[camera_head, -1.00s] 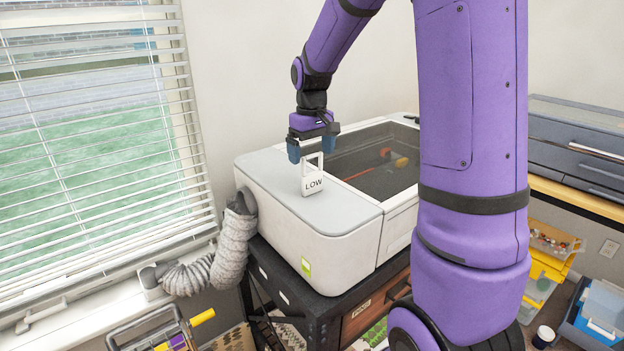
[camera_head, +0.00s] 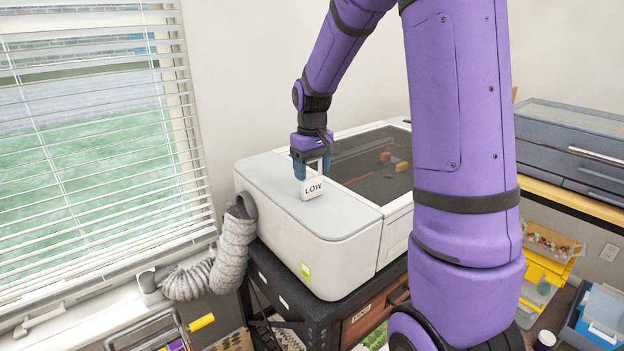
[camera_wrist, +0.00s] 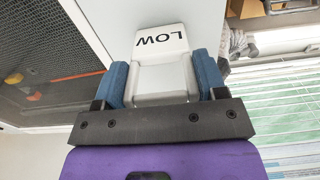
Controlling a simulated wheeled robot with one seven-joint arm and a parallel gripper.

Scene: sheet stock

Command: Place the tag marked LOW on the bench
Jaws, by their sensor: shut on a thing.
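The white tag marked LOW (camera_head: 313,189) is upright on or just above the grey lid of the white machine; I cannot tell if it touches. My gripper (camera_head: 312,168) is shut on the tag's upper frame, with a blue finger on each side. In the wrist view the tag (camera_wrist: 161,60) sits between the blue fingertips of my gripper (camera_wrist: 163,82), its lettering upside down. No bench is clearly identifiable; the machine stands on a dark-framed stand (camera_head: 318,308).
The white machine (camera_head: 330,249) has a dark glass window (camera_head: 365,165) on its right. A grey hose (camera_head: 234,250) runs from its left side toward the window blinds (camera_head: 80,150). Blue-grey drawers (camera_head: 570,140) stand at the right. The lid's left part is clear.

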